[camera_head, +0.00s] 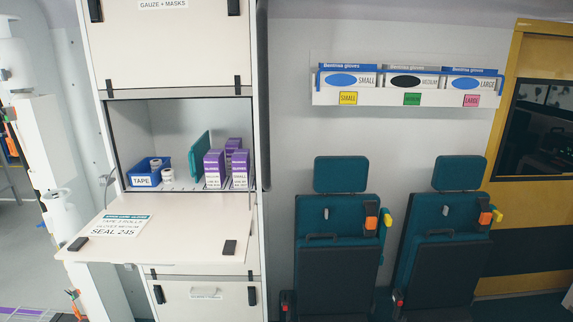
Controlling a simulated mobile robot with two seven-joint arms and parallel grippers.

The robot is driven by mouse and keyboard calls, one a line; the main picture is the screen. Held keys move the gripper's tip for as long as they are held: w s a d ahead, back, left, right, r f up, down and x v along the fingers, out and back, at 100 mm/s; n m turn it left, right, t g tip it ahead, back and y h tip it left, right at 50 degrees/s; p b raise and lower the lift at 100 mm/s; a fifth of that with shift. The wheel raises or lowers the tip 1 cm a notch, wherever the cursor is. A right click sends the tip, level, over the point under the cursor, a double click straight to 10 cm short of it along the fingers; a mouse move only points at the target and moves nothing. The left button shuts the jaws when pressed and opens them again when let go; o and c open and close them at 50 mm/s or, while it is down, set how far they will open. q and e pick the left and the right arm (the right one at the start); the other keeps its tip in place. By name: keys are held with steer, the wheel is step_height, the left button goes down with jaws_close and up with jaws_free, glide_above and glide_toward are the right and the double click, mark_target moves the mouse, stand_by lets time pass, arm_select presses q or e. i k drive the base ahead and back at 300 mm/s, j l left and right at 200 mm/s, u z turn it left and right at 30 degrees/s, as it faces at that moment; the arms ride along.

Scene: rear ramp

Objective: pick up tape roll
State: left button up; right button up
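A blue bin labelled TAPE (142,181) stands on the cabinet shelf at the left of the open compartment. More white tape (167,176) stands just right of the bin, seemingly stacked; the exact number of rolls is too small to tell. Neither of my grippers can be made out in the head view.
The cabinet's flap (190,250) is folded down, with a printed card (118,226) on it. Purple glove boxes (214,168) and a teal panel (200,157) stand right of the tape. Teal seats (340,215) and a glove rack (410,97) are farther right.

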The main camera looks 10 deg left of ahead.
mark_target(167, 174)
steer(key=u, duration=1.25)
